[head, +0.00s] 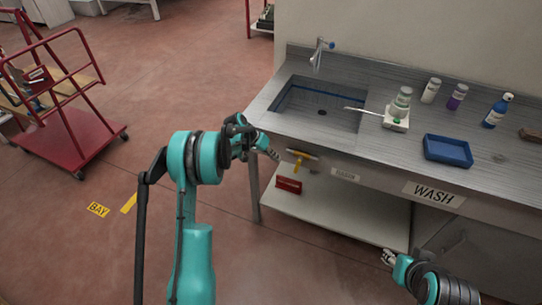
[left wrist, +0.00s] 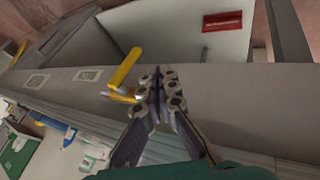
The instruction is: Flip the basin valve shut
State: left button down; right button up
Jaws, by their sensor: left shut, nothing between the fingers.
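The basin valve has a yellow lever (head: 303,154) on the front face of the wash counter, below the sink basin (head: 318,103). In the left wrist view, the yellow lever (left wrist: 125,68) slants beside my fingertips, with a yellow part below it. My left gripper (head: 275,154) is shut and empty, just left of the lever in the head view. In the left wrist view, its fingers (left wrist: 160,76) are together close to the valve; whether they touch it is unclear. My right gripper (head: 388,257) is low at the lower right, away from the valve; its opening is unclear.
A faucet (head: 319,54) stands behind the basin. A white scale-like tray (head: 396,124), bottles (head: 497,110) and a blue tray (head: 447,151) are on the counter. A red box (head: 288,185) sits on the lower shelf. A red cart (head: 70,140) stands left on open floor.

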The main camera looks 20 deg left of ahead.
aim_at(297, 167)
pick_arm(q)
jog(key=w+d+f+b, duration=0.1)
jog(key=d+f+b, duration=0.1)
jog(key=d, duration=0.3)
jog(key=shift+d+f, duration=0.35)
jog(key=shift+f, duration=0.55)
jog(key=shift+d, duration=0.1)
jog(key=shift+d+f+b, duration=0.3)
jog(key=shift+d+b, duration=0.1)
jog(key=shift+d, duration=0.1)
